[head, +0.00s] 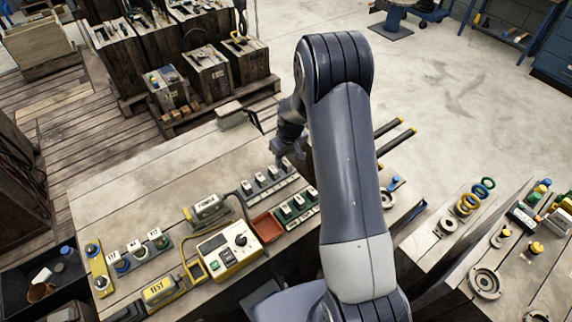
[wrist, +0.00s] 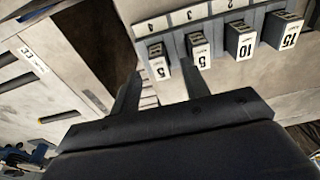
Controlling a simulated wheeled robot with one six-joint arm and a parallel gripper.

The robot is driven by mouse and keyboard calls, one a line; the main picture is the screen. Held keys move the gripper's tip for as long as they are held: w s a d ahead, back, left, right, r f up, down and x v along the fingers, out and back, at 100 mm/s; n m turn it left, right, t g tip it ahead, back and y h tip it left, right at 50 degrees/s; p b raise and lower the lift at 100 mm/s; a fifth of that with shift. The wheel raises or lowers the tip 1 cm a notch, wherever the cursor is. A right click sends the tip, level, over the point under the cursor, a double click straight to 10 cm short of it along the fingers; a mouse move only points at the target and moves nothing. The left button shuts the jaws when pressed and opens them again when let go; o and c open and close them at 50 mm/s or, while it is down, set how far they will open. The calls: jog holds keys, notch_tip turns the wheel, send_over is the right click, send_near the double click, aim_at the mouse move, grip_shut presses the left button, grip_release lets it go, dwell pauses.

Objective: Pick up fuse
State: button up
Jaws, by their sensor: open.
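Several grey fuses with white number labels stand in a row on a numbered rack (wrist: 190,12). In the wrist view they are a fuse marked 5 (wrist: 160,70), another marked 5 (wrist: 203,60), one marked 10 (wrist: 245,45) and one marked 15 (wrist: 289,40). The row also shows in the head view, with one fuse (head: 248,187) at its left end. My gripper (wrist: 160,72) is open. In the wrist view the leftmost 5 fuse appears between its fingertips, apparently beyond them; contact is not visible. In the head view my gripper (head: 289,157) is above the rack, partly hidden by my arm.
Green-based blocks (head: 297,204) and a red tray (head: 266,226) lie in front of the rack. A cream meter box (head: 230,248) stands at the left front. Dark rods (head: 396,137) stick out right of my arm. Bare bench (head: 130,190) lies to the left.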

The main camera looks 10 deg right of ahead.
jog(key=shift+w+f, duration=0.15)
jog(key=shift+f, duration=0.95)
jog(key=shift+c, duration=0.4)
grip_shut()
